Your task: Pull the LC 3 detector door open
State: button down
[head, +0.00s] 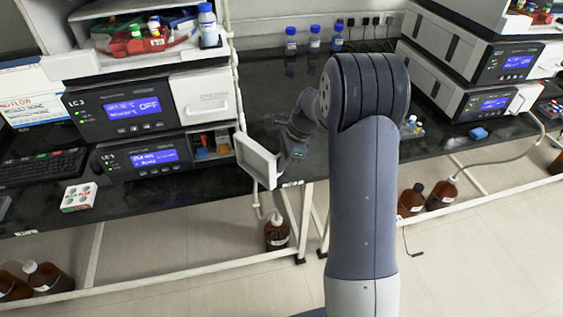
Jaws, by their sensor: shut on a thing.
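The LC 3 stack stands at the left of the head view. Its lower module, the detector (140,160), has a lit blue display. The white detector door (258,161) is swung wide open at the module's right side and sticks out past the bench's front edge. The bay behind it (212,146) is exposed, with red and blue parts inside. My gripper (283,163) is at the outer face of the door, shut on it. The fingertips and the door's handle are mostly hidden behind the door panel.
The upper LC 3 module's white door (202,97) is closed. A small white box (79,197) and a keyboard (35,168) lie on the dark bench to the left. A brown bottle (277,232) stands on the floor below the door. Another instrument stack (480,60) stands at the right.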

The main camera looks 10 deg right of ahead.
dwell(0.4)
jog(key=shift+w+d+r+n+p, duration=0.1)
jog(key=shift+w+d+n+p, duration=0.4)
jog(key=shift+w+d+p, duration=0.45)
jog(key=shift+w+a, duration=0.1)
jog(key=c, duration=1.5)
grip_release()
jog(key=shift+c, duration=0.2)
jog(key=v, duration=1)
jog(key=shift+w+r, duration=0.15)
jog(key=shift+r, duration=0.2)
jog(key=shift+f, duration=0.1)
